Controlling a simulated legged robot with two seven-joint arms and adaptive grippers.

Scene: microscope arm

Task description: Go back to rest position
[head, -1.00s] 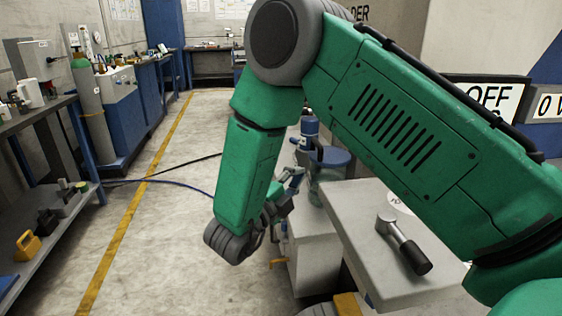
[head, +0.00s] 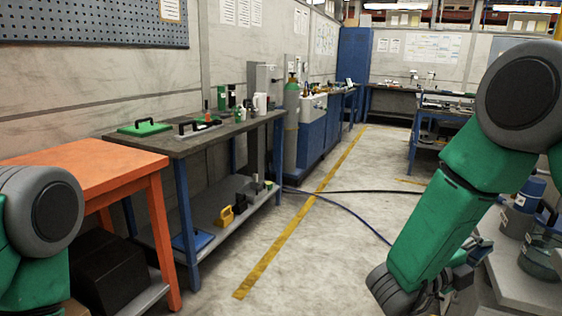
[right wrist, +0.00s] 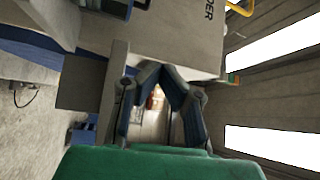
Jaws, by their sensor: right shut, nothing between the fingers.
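My right arm, green with grey joints, hangs bent at the right of the head view. My right gripper (head: 478,250) is partly hidden behind its forearm, beside the grey cabinet on the right. In the right wrist view my right gripper (right wrist: 161,68) is shut, its fingertips meeting with nothing between them. Part of my left arm shows at the lower left edge of the head view, but its gripper is out of the picture.
An orange table (head: 88,168) stands at left, beside a dark workbench (head: 190,144) with tools. A grey cabinet top (head: 530,290) with a blue container (head: 528,195) is close on the right. The floor (head: 320,250) between is open, crossed by hoses.

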